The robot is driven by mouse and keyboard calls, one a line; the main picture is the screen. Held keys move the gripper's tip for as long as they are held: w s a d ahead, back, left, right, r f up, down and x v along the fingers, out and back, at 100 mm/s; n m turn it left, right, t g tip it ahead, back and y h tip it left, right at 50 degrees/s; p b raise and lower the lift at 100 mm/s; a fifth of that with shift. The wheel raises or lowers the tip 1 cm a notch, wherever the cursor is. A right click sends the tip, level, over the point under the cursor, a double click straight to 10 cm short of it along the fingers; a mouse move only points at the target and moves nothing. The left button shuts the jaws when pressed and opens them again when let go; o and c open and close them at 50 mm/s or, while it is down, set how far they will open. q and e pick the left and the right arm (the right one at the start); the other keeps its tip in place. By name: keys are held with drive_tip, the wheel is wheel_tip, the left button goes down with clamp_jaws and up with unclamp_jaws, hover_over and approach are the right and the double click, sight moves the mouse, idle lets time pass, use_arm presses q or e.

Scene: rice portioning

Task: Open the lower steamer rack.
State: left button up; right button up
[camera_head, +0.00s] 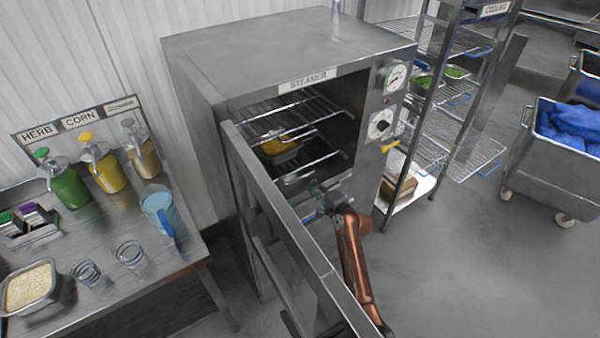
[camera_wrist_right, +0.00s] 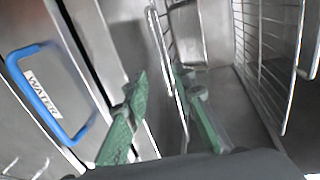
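The steamer (camera_head: 290,45) stands with its door (camera_head: 290,210) swung open toward the front. Inside are an upper wire rack (camera_head: 262,112) and a lower wire rack (camera_head: 318,158); a pan of yellow food (camera_head: 280,146) sits inside between them. My right gripper (camera_head: 318,196) is at the lower front of the opening, partly hidden by the door. In the right wrist view, its green fingers (camera_wrist_right: 165,115) are apart, with a thin metal rail (camera_wrist_right: 165,55) running between them. I cannot tell whether they touch it. My left gripper is not in view.
A blue handle labelled WATER (camera_wrist_right: 45,95) is close beside the right gripper. A wire shelf rack (camera_head: 455,95) stands right of the steamer. A table (camera_head: 190,245) with bottles, a blue pitcher (camera_head: 160,210) and glasses is at left.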

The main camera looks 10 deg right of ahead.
sight(302, 177)
drive_tip(key=b+x, duration=0.1)
drive_tip(key=x, duration=0.6)
drive_tip(key=shift+w+a, duration=0.15)
drive_tip(key=shift+r, duration=0.1)
clamp_jaws()
idle(0.5)
